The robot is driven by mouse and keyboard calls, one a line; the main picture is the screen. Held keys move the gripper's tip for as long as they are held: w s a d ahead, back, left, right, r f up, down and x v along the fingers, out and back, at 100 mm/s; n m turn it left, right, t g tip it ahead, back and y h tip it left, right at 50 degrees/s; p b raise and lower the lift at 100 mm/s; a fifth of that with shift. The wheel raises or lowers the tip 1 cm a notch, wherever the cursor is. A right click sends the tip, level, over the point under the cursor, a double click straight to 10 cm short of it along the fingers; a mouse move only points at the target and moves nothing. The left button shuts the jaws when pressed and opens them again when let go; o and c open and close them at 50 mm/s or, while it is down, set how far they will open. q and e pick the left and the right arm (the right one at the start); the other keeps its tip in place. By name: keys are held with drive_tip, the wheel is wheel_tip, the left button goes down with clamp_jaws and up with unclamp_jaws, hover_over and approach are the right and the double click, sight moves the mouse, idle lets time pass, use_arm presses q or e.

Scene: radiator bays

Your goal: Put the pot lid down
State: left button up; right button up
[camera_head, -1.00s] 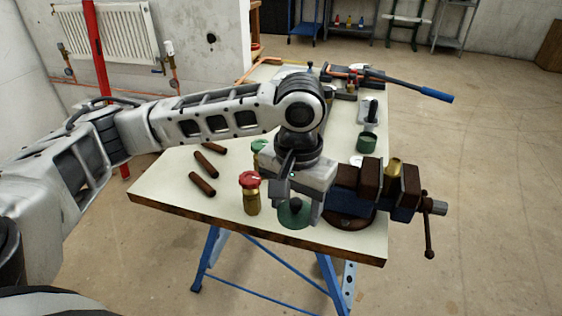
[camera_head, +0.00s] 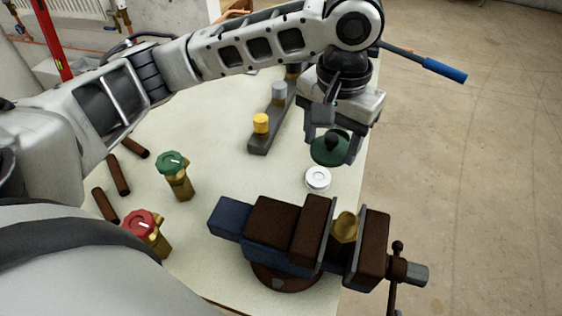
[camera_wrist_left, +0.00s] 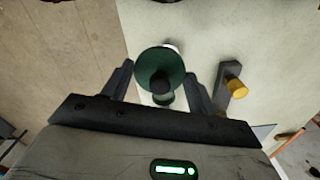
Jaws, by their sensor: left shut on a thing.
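The pot lid (camera_head: 322,155) is a dark green disc with a black knob (camera_head: 332,142). My left gripper (camera_head: 336,138) is shut on the lid by its knob and holds it over the right side of the table. In the left wrist view the lid (camera_wrist_left: 158,60) lies between the fingers. A green pot shows partly beside the lid's edge in the left wrist view (camera_wrist_left: 165,98); in the head view it is hidden. I cannot tell the lid's height above the table. My right gripper is not in view.
A white round piece (camera_head: 318,178) lies just in front of the lid. A vise (camera_head: 275,225) holding a brass part (camera_head: 345,226) stands nearer. A grey block with a yellow cap (camera_head: 260,123) is left of the gripper. Green-topped (camera_head: 175,170) and red-topped (camera_head: 145,228) valves stand at the left.

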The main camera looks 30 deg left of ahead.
sight(343, 161)
use_arm(q)
drive_tip(key=d, duration=0.1)
drive_tip(key=s+d+b, duration=0.1)
drive_tip(key=d, duration=0.1)
drive_tip(key=shift+m, duration=0.4)
drive_tip(key=a+f, duration=0.2)
drive_tip(key=a, duration=0.1)
drive_tip(key=s+a+f, duration=0.1)
drive_tip(key=a+f, duration=0.2)
drive_tip(key=a, duration=0.1)
drive_tip(key=s+a+f, duration=0.1)
drive_tip(key=a+f, duration=0.1)
drive_tip(key=a, duration=0.2)
drive_tip(key=shift+s+a+f, duration=0.1)
drive_tip(key=shift+s+f, duration=0.05)
drive_tip(key=shift+f, duration=0.1)
drive_tip(key=shift+a+f+b, duration=0.3)
drive_tip(key=shift+a+f, duration=0.1)
drive_tip(key=shift+f, duration=0.1)
drive_tip(key=f, duration=0.3)
drive_tip(key=shift+s+a+f, duration=0.1)
drive_tip(key=shift+s+a, duration=0.05)
drive_tip(key=shift+a, duration=0.25)
drive_tip(key=shift+f, duration=0.3)
